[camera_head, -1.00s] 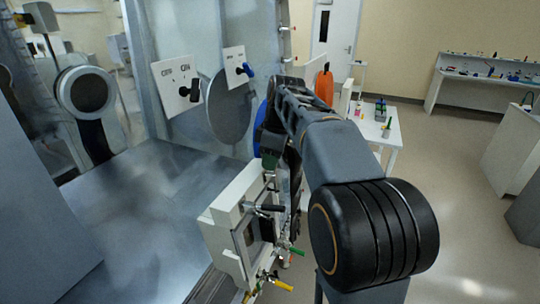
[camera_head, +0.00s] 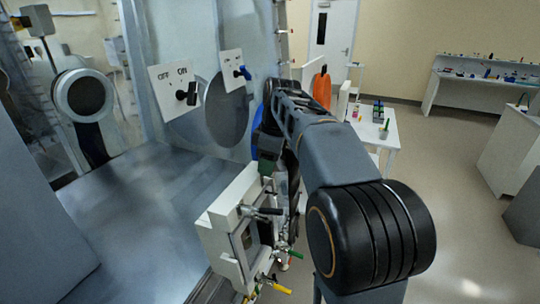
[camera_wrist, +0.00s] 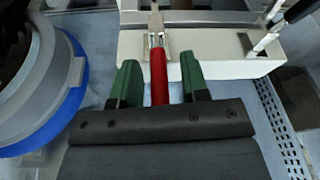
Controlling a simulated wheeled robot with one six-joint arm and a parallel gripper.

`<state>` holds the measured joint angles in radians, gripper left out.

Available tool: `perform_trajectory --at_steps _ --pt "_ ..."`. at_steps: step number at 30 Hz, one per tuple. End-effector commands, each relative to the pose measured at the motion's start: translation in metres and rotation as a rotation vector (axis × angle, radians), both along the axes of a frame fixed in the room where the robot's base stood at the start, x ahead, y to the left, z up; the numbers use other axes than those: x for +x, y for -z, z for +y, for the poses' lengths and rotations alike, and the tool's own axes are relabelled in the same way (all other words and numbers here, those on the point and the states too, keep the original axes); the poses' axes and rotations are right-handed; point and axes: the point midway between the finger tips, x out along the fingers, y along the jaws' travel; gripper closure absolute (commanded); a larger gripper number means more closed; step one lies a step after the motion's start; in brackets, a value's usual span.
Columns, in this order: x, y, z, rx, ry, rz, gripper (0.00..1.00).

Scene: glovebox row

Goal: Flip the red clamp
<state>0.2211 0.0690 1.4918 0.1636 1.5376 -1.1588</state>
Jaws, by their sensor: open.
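The red clamp's handle (camera_wrist: 159,80) shows in the wrist view as a red bar with a metal end, pointing back toward my gripper from the white frame. My gripper (camera_wrist: 158,74) is open, with one green finger on each side of the red handle. A gap shows on both sides of the handle, so the fingers look apart from it. In the head view my arm and the frame hide most of the gripper and the red handle cannot be made out clearly.
The white framed box (camera_head: 226,226) carries other clamps with black (camera_head: 262,210), green (camera_head: 290,253) and yellow (camera_head: 281,289) handles. A blue-rimmed round port (camera_wrist: 72,100) is close on the left in the wrist view. A switch panel (camera_head: 172,86) is on the wall.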

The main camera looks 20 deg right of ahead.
Motion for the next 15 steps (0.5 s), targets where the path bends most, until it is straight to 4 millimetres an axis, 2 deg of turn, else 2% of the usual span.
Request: perform_trajectory --at_steps 5,15 --pt "-0.001 -0.018 -0.003 0.0 0.002 -0.003 0.59" --pt "-0.006 -0.087 -0.014 0.0 0.002 -0.003 0.59"
